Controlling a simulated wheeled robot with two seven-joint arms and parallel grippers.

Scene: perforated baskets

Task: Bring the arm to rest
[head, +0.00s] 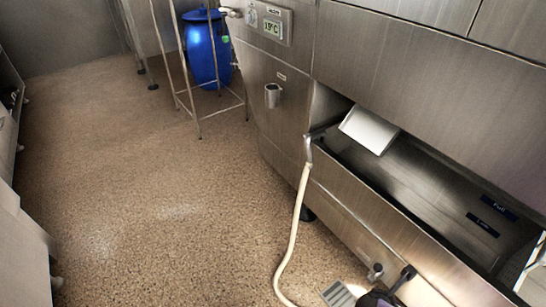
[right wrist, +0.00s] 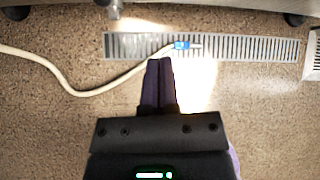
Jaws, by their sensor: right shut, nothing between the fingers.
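My right gripper (right wrist: 160,64) shows in the right wrist view, its two dark purple fingers pressed together and empty. It points down at the floor, with its tips over the near edge of a long floor drain grate (right wrist: 245,48). A dark part of my right arm seems to show at the bottom of the head view, cut off by the frame edge. My left gripper is in neither view. No basket shows in either view.
A steel machine with an open trough (head: 410,175) fills the right side of the head view. A pale hose (head: 292,235) hangs from it to the floor. A blue barrel (head: 207,50) stands at the back. A small blue item (right wrist: 182,45) shows at the grate. The speckled floor (head: 150,170) is clear.

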